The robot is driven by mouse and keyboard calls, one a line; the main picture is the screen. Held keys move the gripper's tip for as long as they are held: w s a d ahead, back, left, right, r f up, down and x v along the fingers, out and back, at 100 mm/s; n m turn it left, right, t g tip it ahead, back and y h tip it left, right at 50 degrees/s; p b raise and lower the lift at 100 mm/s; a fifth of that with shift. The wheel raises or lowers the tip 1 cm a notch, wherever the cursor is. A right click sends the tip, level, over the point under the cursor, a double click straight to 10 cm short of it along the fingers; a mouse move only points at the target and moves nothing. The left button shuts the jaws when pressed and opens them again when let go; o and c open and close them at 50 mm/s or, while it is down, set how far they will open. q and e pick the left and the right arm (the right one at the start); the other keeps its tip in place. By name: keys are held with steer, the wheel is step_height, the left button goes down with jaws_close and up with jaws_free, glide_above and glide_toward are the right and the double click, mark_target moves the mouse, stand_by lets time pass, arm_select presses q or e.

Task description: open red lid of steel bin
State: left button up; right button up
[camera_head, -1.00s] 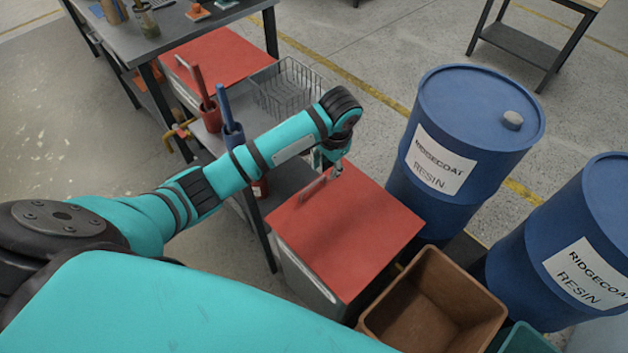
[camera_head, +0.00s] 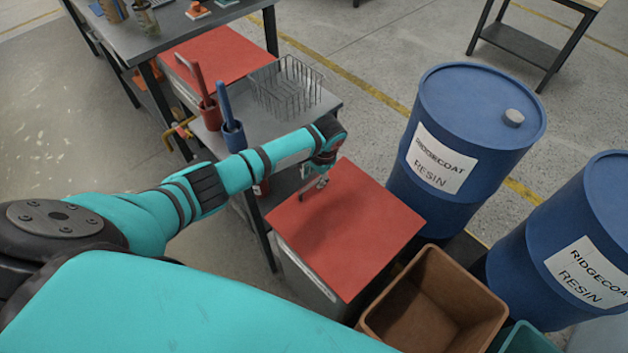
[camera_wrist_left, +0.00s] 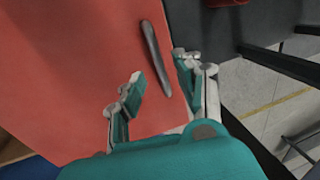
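The steel bin (camera_head: 305,275) stands in the middle of the head view with its flat red lid (camera_head: 350,240) down. A thin metal bar handle is on the lid near its far left edge. It shows in the left wrist view as a grey handle (camera_wrist_left: 154,55). My left gripper (camera_head: 322,182) is low over the lid at the handle. In the left wrist view its fingers (camera_wrist_left: 160,78) are spread, with the handle lying between them in the picture. I cannot tell whether they touch it. My right gripper is not in view.
A grey bench with a wire basket (camera_head: 287,88) and red and blue tool cups adjoins the bin. A second red lid (camera_head: 215,58) is behind. Blue drums (camera_head: 470,130) stand to the right, and an open brown bin (camera_head: 432,305) stands at the front right.

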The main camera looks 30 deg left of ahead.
arm_select(q)
steer(key=shift+w+a+f, duration=0.1)
steer(key=shift+a+f, duration=0.05)
steer(key=shift+f, duration=0.5)
steer(key=shift+a+f, duration=0.1)
steer(key=shift+f, duration=0.5)
jaws_close()
